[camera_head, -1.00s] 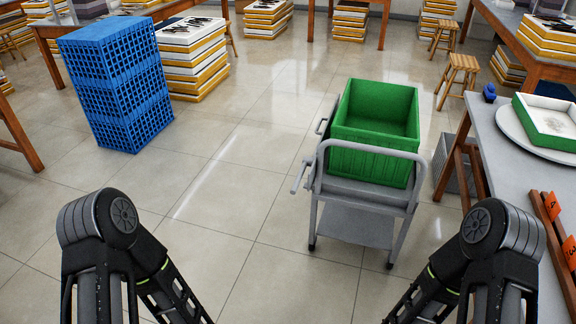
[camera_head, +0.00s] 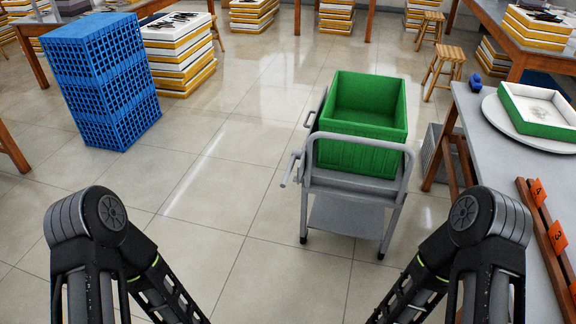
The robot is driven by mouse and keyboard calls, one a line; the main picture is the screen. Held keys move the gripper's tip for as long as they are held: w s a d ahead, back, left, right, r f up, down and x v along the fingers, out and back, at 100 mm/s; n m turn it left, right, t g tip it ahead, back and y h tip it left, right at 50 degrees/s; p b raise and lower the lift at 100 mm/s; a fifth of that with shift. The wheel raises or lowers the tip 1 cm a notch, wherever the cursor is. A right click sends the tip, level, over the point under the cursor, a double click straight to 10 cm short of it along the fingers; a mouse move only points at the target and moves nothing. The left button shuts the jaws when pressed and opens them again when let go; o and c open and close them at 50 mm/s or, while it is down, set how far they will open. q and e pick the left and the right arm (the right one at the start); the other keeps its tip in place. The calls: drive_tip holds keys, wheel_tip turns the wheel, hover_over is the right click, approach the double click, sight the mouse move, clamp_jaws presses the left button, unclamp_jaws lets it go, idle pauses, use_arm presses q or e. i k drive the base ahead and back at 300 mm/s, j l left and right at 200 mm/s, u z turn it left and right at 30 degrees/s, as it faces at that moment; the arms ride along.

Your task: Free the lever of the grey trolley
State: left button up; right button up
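The grey trolley (camera_head: 344,216) stands upright on the floor right of the middle. Its tubular push handle (camera_head: 357,143) arches across the near end. A grey lever-like bar (camera_head: 290,169) juts out from the trolley's left side near the handle; I cannot tell what holds it. A second small bar (camera_head: 308,118) shows further along that side. A green crate (camera_head: 362,152) sits on the trolley's top. My two arms come in at the bottom left and bottom right, well short of the trolley. Both grippers are below the picture's edge.
A grey table (camera_head: 494,153) with a round white plate (camera_head: 505,124) and a green-sided tray (camera_head: 548,141) stands close on the trolley's right. Stacked blue crates (camera_head: 101,87) stand at the left. The floor (camera_head: 213,190) left of the trolley is clear.

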sight(296, 154)
drive_tip(key=i+z, duration=0.15)
drive_tip(key=z, duration=0.25)
drive_tip(key=i+z, duration=0.1)
drive_tip(key=z, duration=0.25)
drive_tip(key=i+z, duration=0.15)
drive_tip(key=z, duration=0.25)
